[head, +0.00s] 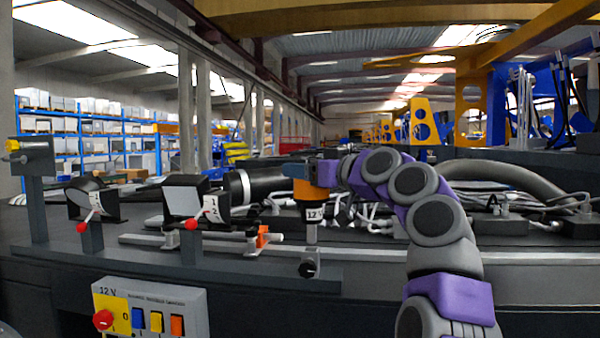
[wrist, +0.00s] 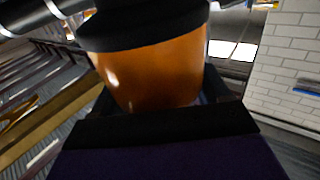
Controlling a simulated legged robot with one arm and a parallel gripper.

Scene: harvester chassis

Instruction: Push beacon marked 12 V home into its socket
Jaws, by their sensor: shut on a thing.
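The beacon (head: 309,190) marked 12 V has an orange lens, a dark cap and a white label. In the head view it stands roughly upright above a grey post with a round dark knob low on it (head: 309,268). My gripper (head: 322,173) comes in from the right and is shut on the beacon's upper part. The orange lens (wrist: 150,75) fills the middle of the wrist view, with the dark jaw edge just below it. The socket itself is not clearly visible, and I cannot tell how deep the beacon sits.
A 12 V control panel (head: 150,308) with a red knob and coloured switches is at the front left. Two levers with red knobs (head: 190,222) stand left of the beacon. A yellow-buttoned post (head: 36,165) is at far left. Hoses and cables (head: 510,180) lie behind my arm.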

